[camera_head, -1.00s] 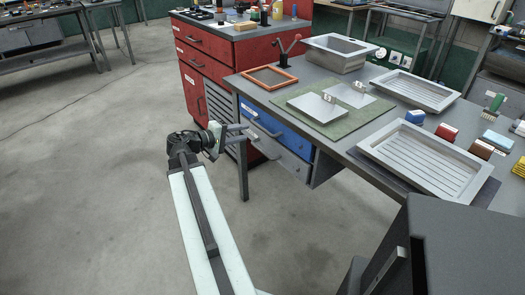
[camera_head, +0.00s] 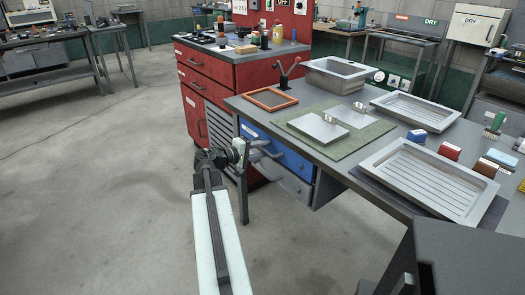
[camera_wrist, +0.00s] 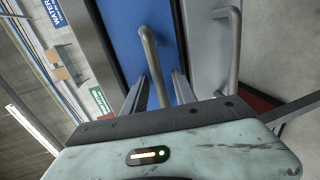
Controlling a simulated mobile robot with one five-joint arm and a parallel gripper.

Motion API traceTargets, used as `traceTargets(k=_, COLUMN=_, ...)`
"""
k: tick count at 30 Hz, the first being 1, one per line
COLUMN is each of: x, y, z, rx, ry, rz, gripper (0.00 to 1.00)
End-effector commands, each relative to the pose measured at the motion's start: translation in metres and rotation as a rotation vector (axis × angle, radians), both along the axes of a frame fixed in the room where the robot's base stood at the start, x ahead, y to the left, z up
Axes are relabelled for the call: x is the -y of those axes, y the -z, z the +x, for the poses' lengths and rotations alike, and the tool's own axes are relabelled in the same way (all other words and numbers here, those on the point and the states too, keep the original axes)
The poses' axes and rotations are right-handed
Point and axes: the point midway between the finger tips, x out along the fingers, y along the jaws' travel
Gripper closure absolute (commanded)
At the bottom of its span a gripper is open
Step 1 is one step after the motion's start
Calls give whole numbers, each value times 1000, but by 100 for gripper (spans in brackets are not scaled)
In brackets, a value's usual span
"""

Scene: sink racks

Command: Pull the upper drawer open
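The upper drawer (camera_head: 290,152) is blue and closed under the workbench. In the wrist view, its blue front (camera_wrist: 186,50) has a grey bar handle (camera_wrist: 148,48). My gripper (camera_head: 264,149) is at the drawer fronts in the head view. In the wrist view, my gripper (camera_wrist: 160,78) is open, with its fingers apart on either side of the blue drawer's handle. I cannot tell whether they touch it. The grey lower drawer (camera_head: 292,184) is closed below, and its handle (camera_wrist: 235,48) lies right of my fingers in the wrist view.
The workbench (camera_head: 345,165) carries a green mat (camera_head: 340,150), grey trays (camera_head: 425,178) and an orange frame (camera_head: 270,99). A red cabinet (camera_head: 210,68) stands behind it, left. A bench leg (camera_head: 243,190) is close to my arm. The floor at left is clear.

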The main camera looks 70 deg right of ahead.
Motion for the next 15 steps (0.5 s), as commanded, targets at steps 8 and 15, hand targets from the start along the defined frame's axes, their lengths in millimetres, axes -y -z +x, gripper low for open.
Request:
traceTargets(k=8, x=1, y=0, z=-1, rx=0, ry=2, rz=0, gripper=100)
traceTargets(k=15, x=1, y=0, z=-1, rx=0, ry=2, rz=0, gripper=100)
